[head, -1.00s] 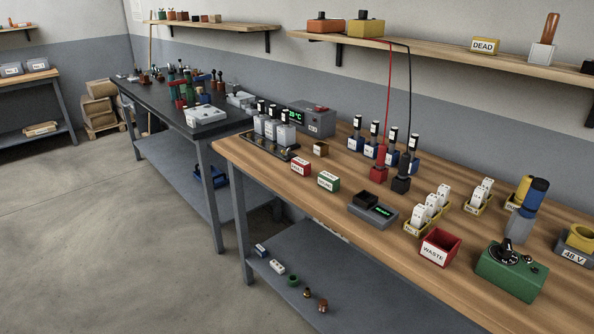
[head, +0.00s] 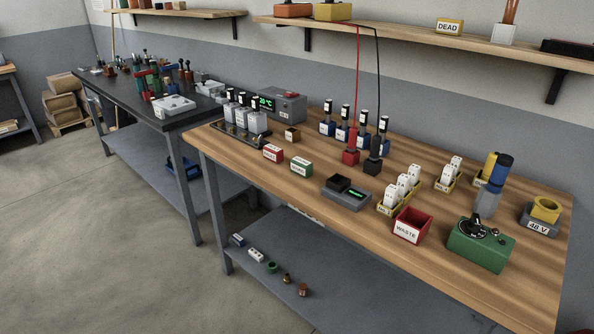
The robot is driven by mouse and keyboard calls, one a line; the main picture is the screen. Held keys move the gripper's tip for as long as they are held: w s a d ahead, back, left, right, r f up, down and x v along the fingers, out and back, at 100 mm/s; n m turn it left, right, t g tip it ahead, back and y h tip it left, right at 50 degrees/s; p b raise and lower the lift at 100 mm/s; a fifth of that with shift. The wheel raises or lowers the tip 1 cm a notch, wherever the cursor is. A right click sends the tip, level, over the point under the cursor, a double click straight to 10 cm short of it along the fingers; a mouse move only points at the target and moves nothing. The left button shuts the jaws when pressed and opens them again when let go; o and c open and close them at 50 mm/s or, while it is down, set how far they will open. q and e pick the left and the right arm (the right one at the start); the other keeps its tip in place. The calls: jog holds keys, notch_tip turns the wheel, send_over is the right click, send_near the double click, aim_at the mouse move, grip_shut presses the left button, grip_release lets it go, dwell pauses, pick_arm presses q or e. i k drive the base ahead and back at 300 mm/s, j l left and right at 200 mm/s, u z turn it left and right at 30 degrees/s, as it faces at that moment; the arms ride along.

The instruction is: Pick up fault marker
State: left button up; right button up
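I cannot tell for sure which thing is the fault marker. A small red block (head: 273,153) with a white label stands on the near wooden bench (head: 330,225). A green block (head: 302,167) with a white label stands to its right. Their lettering is too small to read. A yellow-framed sign (head: 449,26) reading DEAD stands on the wall shelf. Neither of my grippers is in view.
A red WASTE bin (head: 412,226), a small scale (head: 346,193), a green box with a dial (head: 481,244) and a 48 V block (head: 539,219) stand on the bench. Red and black leads hang from the shelf (head: 400,30). The floor (head: 90,240) at left is clear.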

aim_at(275, 154)
jog(key=i+l, duration=0.25)
jog(key=i, duration=0.15)
jog(key=i+l, duration=0.2)
jog(key=i, duration=0.2)
